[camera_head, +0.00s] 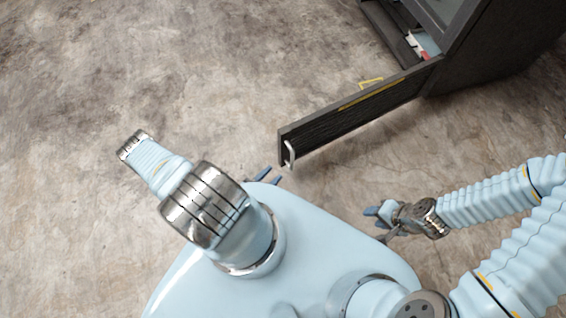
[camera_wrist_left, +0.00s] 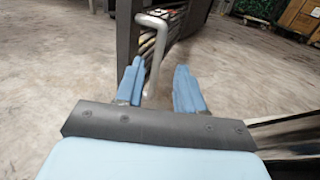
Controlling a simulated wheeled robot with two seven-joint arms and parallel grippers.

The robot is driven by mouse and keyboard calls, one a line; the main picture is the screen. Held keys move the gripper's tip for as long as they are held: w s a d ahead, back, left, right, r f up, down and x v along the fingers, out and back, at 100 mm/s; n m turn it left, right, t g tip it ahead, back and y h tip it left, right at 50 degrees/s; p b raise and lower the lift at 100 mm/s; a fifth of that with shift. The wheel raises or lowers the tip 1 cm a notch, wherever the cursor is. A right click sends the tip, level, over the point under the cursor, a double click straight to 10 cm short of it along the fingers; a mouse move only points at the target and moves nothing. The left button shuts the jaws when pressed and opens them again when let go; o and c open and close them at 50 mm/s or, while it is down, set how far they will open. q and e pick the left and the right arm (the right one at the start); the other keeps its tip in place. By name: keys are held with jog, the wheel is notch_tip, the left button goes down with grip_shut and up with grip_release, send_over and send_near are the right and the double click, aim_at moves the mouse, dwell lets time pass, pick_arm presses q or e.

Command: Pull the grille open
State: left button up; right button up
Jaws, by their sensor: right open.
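The grille (camera_head: 350,108) is a dark panel swung well out from the dark freezer cabinet (camera_head: 480,45) at the upper right. A pale bar handle (camera_head: 290,153) sits near its free end. In the left wrist view the handle (camera_wrist_left: 153,45) stands between the spread fingers of my left gripper (camera_wrist_left: 160,88), closer to the left finger. I cannot tell whether they touch. My right gripper (camera_head: 372,217) is open and empty, below right of the grille.
A yellow piece (camera_head: 371,83) shows behind the grille. Red and pale items (camera_head: 428,45) sit inside the cabinet opening. The concrete floor (camera_head: 200,80) left of the grille is clear. A wooden crate (camera_wrist_left: 300,15) stands far back in the left wrist view.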

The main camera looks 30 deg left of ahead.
pick_arm(q)
jog(key=shift+v, duration=1.6)
